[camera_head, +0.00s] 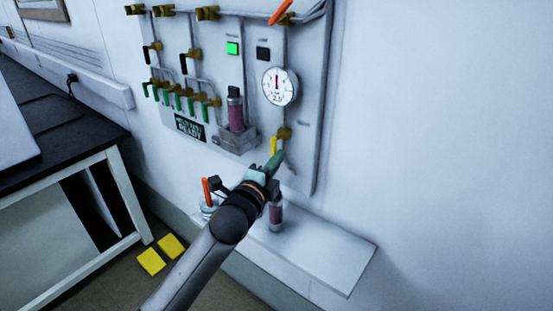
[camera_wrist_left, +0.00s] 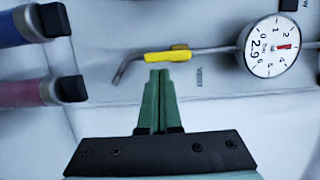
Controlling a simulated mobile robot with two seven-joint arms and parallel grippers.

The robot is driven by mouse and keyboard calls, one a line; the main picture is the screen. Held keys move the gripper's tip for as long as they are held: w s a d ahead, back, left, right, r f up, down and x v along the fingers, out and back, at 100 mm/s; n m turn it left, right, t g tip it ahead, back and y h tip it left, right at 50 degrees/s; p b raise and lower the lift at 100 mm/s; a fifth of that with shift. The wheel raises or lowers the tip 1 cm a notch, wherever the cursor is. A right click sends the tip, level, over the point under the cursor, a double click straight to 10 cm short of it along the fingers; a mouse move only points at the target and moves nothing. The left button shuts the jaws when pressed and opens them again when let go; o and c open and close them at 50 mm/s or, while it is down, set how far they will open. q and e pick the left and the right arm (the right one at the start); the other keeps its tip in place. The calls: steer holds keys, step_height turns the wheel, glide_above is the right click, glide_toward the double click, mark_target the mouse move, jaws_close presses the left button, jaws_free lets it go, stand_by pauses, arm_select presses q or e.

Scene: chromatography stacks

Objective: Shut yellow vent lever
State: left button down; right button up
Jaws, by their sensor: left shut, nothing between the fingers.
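The yellow vent lever (camera_head: 273,145) is on the wall panel, at a brass valve (camera_head: 284,133) below the round gauge, and points down in the head view. In the left wrist view the yellow lever (camera_wrist_left: 167,56) lies in line with its pipe, near the "VENT" label (camera_wrist_left: 199,77). My left gripper (camera_head: 276,160) has green fingers, shut and empty, just below the lever in the head view. The left wrist view shows the fingertips (camera_wrist_left: 159,73) just short of the lever; I cannot tell whether they touch it. My right gripper is not in view.
The gauge (camera_head: 280,86) reads about 2.9. A purple column (camera_head: 236,112) stands on a bracket left of the lever. A white shelf (camera_head: 330,262) below carries another column (camera_head: 275,213) and an orange-handled item (camera_head: 206,190). A dark-topped bench (camera_head: 60,130) stands at left.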

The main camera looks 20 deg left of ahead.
arm_select(q)
steer(key=shift+a+m, duration=0.2)
steer(key=shift+m, duration=0.1)
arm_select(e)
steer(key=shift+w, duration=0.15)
arm_select(q)
steer(key=shift+w+a+f+m, duration=0.1)
steer(key=shift+a+f+m, duration=0.1)
steer(key=shift+m, duration=0.4)
